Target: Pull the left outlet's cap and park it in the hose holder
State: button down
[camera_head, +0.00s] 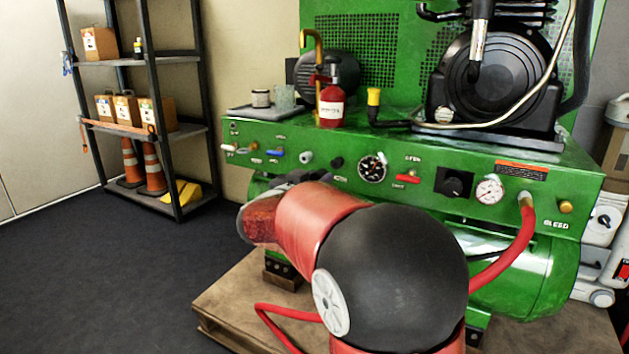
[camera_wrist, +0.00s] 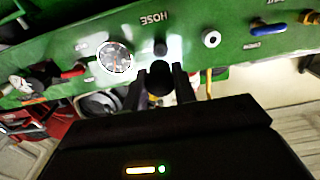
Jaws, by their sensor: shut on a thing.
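The left outlet (camera_head: 306,157) is a bare silver fitting on the green panel, right of a blue lever; it also shows in the wrist view (camera_wrist: 211,39) with a dark opening. The hose holder seems to be the small black stub (camera_head: 337,163) beside the gauge; in the wrist view the stub (camera_wrist: 160,48) is by the upside-down HOSE label. My gripper (camera_wrist: 160,84) is shut on a round black cap (camera_wrist: 160,76). The cap appears just off the stub in the wrist view; the gap in depth is unclear. My arm mostly hides the gripper in the head view.
A gauge (camera_head: 372,168) and a red lever (camera_head: 407,178) are right of the stub. The blue lever (camera_head: 277,153) is left of the outlet. A red hose (camera_head: 515,245) hangs at right. A red bottle (camera_head: 331,103) stands on the panel's top ledge.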

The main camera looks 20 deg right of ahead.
jog(key=p+x, duration=0.1)
jog(key=x, duration=0.4)
jog(key=shift+w, duration=0.1)
jog(key=shift+b, duration=0.5)
dwell(0.6)
jog(key=shift+w+d, duration=0.25)
jog(key=shift+d, duration=0.15)
dwell(1.6)
jog(key=c, duration=1.1)
grip_release()
jog(key=shift+o, duration=0.2)
jog(key=v, duration=0.7)
jog(key=shift+s+a, duration=0.2)
jog(key=shift+a, duration=0.05)
